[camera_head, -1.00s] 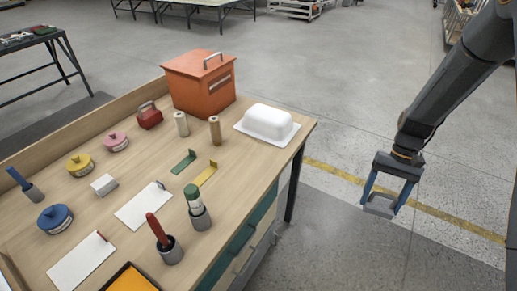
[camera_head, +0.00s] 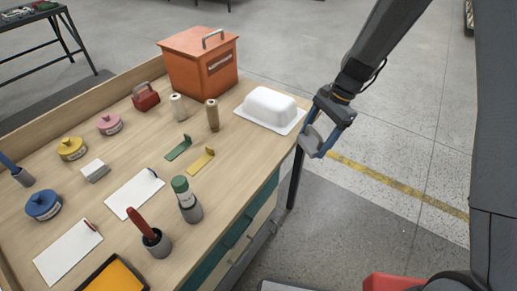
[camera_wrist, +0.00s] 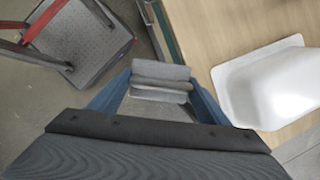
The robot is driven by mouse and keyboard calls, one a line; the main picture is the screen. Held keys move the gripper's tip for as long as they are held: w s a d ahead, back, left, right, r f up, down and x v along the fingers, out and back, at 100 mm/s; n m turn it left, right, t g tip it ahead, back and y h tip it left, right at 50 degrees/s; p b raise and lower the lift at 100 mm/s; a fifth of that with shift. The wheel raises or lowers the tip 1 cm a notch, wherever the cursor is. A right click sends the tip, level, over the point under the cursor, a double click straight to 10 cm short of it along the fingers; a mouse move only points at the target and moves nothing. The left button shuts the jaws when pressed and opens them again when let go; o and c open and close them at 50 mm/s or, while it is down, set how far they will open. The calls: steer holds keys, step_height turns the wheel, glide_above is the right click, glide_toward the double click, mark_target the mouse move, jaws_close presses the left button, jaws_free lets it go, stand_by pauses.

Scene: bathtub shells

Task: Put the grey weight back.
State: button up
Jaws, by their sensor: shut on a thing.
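My gripper (camera_head: 316,136) is at the right end of the wooden workbench (camera_head: 238,165), just beyond its edge and beside the white butter-dish-like tub. It is shut on the grey weight (camera_head: 309,141), a small block hanging between the blue fingers. In the wrist view the grey weight (camera_wrist: 160,73) shows as a flat block with a bar handle across it, between the two fingers (camera_wrist: 160,88). The floor lies below it there, and the bench edge is to its right.
The white tub (camera_head: 270,103) on its plate is closest to my gripper. An orange box (camera_head: 198,68), a red handled block (camera_head: 146,98), two rolls (camera_head: 212,115), coloured pots (camera_head: 43,204) and cups (camera_head: 156,243) stand on the bench. Bare wood shows around the green and yellow brackets (camera_head: 201,162).

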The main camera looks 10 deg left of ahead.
steer(key=s+a+r+m+t+b, duration=0.1)
steer(key=a+r+m+t, duration=0.1)
steer(key=a+r+m, duration=0.35)
steer(key=s+a+r+m+t+b, duration=0.1)
steer(key=a+r+m, duration=0.1)
steer(key=a+m, duration=0.6)
steer(key=n, duration=0.2)
glide_toward(257, 147)
steer(key=shift+m+t, duration=0.25)
steer(key=shift+t, duration=0.05)
steer(key=shift+x, duration=2.9)
steer(key=shift+s+a+f, duration=0.1)
steer(key=shift+s+a, duration=0.05)
steer(key=shift+a, duration=0.05)
steer(key=o, duration=2)
steer(key=shift+o, duration=0.2)
steer(key=v, duration=1.2)
steer(key=s+d+n+h, duration=0.1)
steer(key=s+d+n, duration=0.3)
steer(key=d+n, duration=0.3)
steer(key=s+d+n+h, duration=0.1)
steer(key=s+d+n, duration=0.4)
steer(key=d+n, duration=0.3)
steer(key=s+d+n+h, duration=0.1)
steer(key=s+d+n, duration=0.4)
steer(key=d, duration=0.8)
steer(key=n, duration=0.2)
steer(key=shift+s+d+n+h, duration=0.2)
steer(key=shift+s+n+h, duration=0.05)
steer(key=shift+n+h, duration=0.05)
